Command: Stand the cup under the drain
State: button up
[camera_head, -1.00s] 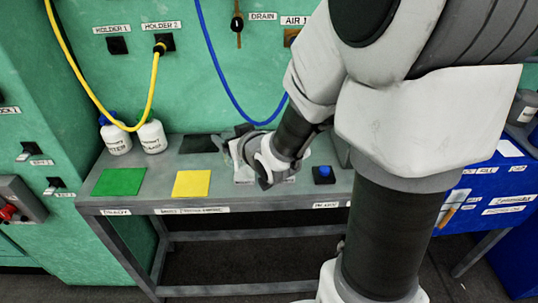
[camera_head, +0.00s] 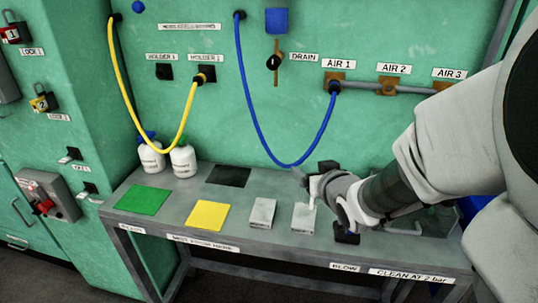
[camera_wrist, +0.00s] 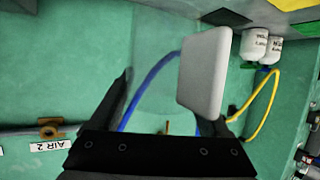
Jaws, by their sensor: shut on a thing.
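My gripper (camera_head: 322,190) reaches in from the right over the workbench and also shows in the wrist view (camera_wrist: 176,92). It is shut on the cup (camera_wrist: 148,75), which looks clear and faint between the two dark fingers. A pale grey rounded slab (camera_wrist: 203,75) shows large beside it; I cannot tell whether it belongs to the cup. In the head view the cup is too small to make out clearly. The drain (camera_head: 275,75), a brown upright pipe with a black knob and a DRAIN label, is on the green wall, above and left of my gripper.
The workbench (camera_head: 180,222) carries a green pad (camera_head: 143,200), a yellow pad (camera_head: 207,215), a black pad (camera_head: 229,176) and pale blocks (camera_head: 262,213). Two white bottles (camera_head: 183,161) stand at the back left. A blue hose (camera_head: 262,130) hangs from the wall behind my gripper.

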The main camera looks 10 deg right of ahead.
jog(key=shift+w+a+f+p, duration=0.1)
jog(key=shift+w+a+p, duration=0.1)
jog(key=shift+w+p, duration=0.65)
jog(key=shift+w+a+f+p, duration=0.2)
jog(key=shift+f+p, duration=0.15)
jog(key=shift+p, duration=0.7)
jog(key=shift+w+a+f+b, duration=0.4)
jog(key=shift+w+f+b, duration=0.1)
jog(key=shift+w+f, duration=1.1)
jog(key=shift+w+a+f+b, duration=0.35)
jog(key=shift+w+f+b, duration=0.1)
jog(key=shift+w+f, duration=1.15)
jog(key=shift+w+a+f+b, duration=0.45)
jog(key=shift+w+f, duration=0.9)
jog(key=shift+f, duration=0.5)
jog(key=shift+f+b, duration=0.25)
jog(key=shift+b, duration=0.1)
jog(key=o, duration=1.2)
jog(key=shift+r, duration=0.1)
jog(key=shift+r, duration=0.1)
